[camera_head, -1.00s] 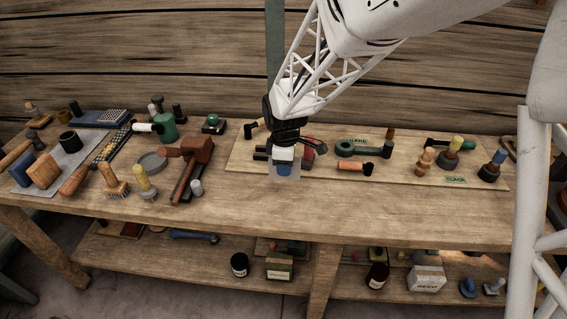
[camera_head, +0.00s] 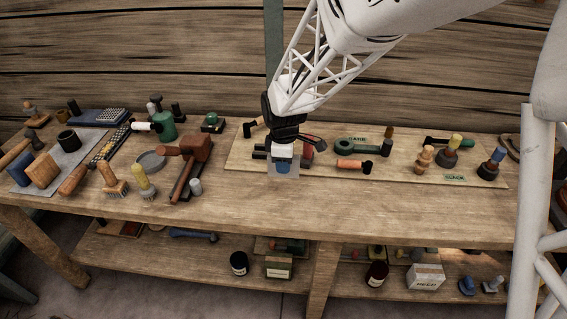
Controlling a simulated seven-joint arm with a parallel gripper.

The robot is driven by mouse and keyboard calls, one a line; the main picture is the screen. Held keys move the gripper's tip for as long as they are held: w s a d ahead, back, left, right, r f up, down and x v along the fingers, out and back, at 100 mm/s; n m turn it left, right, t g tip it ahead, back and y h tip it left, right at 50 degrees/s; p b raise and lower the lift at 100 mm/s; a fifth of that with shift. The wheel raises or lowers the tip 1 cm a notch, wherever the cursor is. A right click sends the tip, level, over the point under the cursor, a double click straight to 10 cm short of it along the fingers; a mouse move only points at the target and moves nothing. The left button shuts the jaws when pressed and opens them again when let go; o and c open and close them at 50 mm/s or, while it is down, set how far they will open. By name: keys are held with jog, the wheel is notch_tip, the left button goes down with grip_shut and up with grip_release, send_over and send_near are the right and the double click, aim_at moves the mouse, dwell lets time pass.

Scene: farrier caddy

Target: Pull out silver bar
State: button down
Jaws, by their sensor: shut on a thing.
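My gripper (camera_head: 284,160) points down at the left part of a light wooden board (camera_head: 240,160) on the workbench. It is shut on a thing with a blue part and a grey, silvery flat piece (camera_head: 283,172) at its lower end. I cannot tell for certain that this is the silver bar. My gripper hides most of its upper part. A dark item and a red block (camera_head: 307,156) lie close beside the fingers.
On the board to the right are a green-and-black tool (camera_head: 360,149), an orange-handled tool (camera_head: 354,165) and several knobbed tools. The bench front (camera_head: 330,215) is clear.

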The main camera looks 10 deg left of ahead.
jog(key=shift+r, duration=0.9)
dwell(0.8)
